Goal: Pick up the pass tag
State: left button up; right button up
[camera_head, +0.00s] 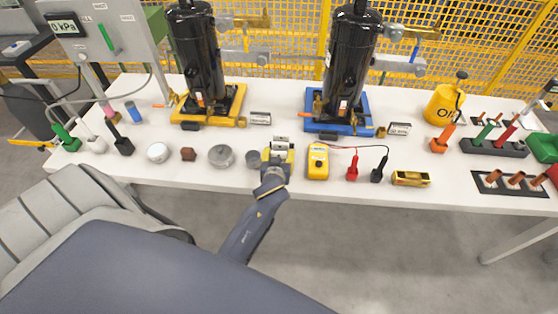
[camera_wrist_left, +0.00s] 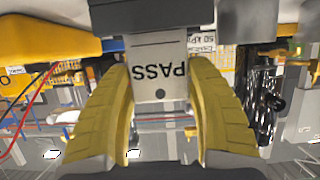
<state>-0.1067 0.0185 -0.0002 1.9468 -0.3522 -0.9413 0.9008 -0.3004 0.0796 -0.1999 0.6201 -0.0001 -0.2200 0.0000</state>
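The pass tag, a pale upright plate lettered PASS, shows in the left wrist view (camera_wrist_left: 158,75), where the lettering is upside down. In the head view it shows as a small pale label (camera_head: 281,141) near the table's front edge. My left gripper (camera_head: 278,155) is right at the tag. In the wrist view its two yellow curved fingers (camera_wrist_left: 158,92) lie on either side of the tag, very close to its edges. Whether they press on it is not clear. A dark grey piece adjoins the tag's far end. My right gripper is not in view.
A yellow meter (camera_head: 318,162) with red and black leads stands just right of the gripper. A dark round piece (camera_head: 253,158) and a grey disc (camera_head: 221,156) are close on the left. Two black compressors (camera_head: 197,55) (camera_head: 350,60) stand behind on yellow and blue pallets.

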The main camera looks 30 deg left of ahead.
pick_arm(q)
jog(key=c, duration=0.4)
jog(key=shift+r, duration=0.1)
notch_tip(320, 180, up, 19)
jog(key=shift+s+d+r+m+t+h, duration=0.2)
jog(key=shift+d+r+m+h, duration=0.5)
jog(key=shift+d, duration=1.35)
jog(key=shift+s+d+r+m+t+h, duration=0.15)
jog(key=shift+d+r+m+t+h, duration=0.15)
jog(key=shift+d+m+h, duration=1.3)
jog(key=shift+s+d+r+m+t+h, duration=0.15)
jog(key=shift+d+r+m+t+h, duration=0.3)
jog(key=shift+d, duration=2)
